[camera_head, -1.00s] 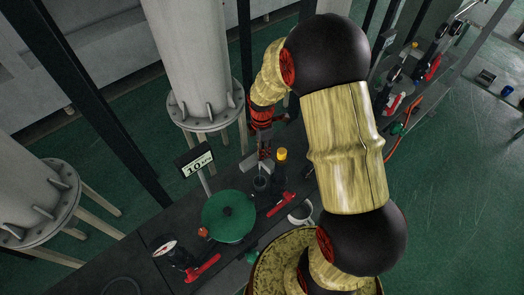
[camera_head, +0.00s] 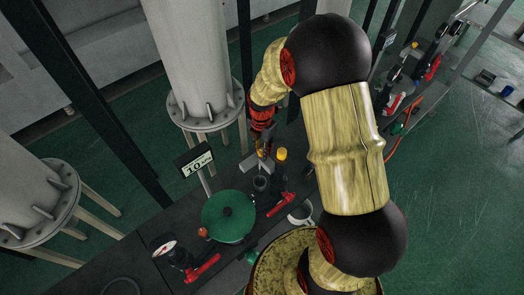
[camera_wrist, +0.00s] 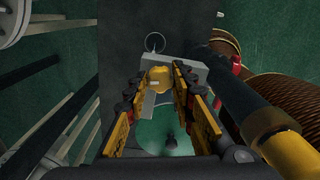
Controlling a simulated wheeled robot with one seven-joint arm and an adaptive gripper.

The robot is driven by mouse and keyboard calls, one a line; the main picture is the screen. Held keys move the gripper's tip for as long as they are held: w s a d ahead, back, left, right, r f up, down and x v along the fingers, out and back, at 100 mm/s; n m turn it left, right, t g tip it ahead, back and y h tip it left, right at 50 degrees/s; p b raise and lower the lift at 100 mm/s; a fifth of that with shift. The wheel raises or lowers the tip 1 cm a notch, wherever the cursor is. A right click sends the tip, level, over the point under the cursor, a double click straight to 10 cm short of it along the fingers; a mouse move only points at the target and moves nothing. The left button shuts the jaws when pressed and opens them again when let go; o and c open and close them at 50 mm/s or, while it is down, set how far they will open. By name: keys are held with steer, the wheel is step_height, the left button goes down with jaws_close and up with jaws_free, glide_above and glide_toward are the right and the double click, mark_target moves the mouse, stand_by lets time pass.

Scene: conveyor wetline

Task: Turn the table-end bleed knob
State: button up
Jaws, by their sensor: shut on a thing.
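The bleed knob, a small brass-yellow knob (camera_wrist: 159,78), sits against a pale grey block (camera_wrist: 188,75) in the wrist view. My gripper (camera_wrist: 160,84) has its yellow-and-black fingers on either side of the knob and is shut on it. In the head view my gripper (camera_head: 264,146) is at the grey block (camera_head: 258,165) on the dark bench, behind the green round lid. The knob is mostly hidden there by my fingers, and its turn angle cannot be read.
A black cylinder with a yellow top (camera_head: 281,155) stands close right of the gripper. Nearby are the green lid (camera_head: 228,218), a "10" sign (camera_head: 194,160), a dial gauge (camera_head: 165,248) and red handles (camera_head: 280,204). A grey column (camera_head: 190,60) rises behind.

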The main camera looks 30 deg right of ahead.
stand_by(0.3)
steer(key=n, duration=0.3)
steer(key=o, duration=0.8)
steer(key=shift+r+p, duration=1.8)
steer(key=shift+r, duration=1.25)
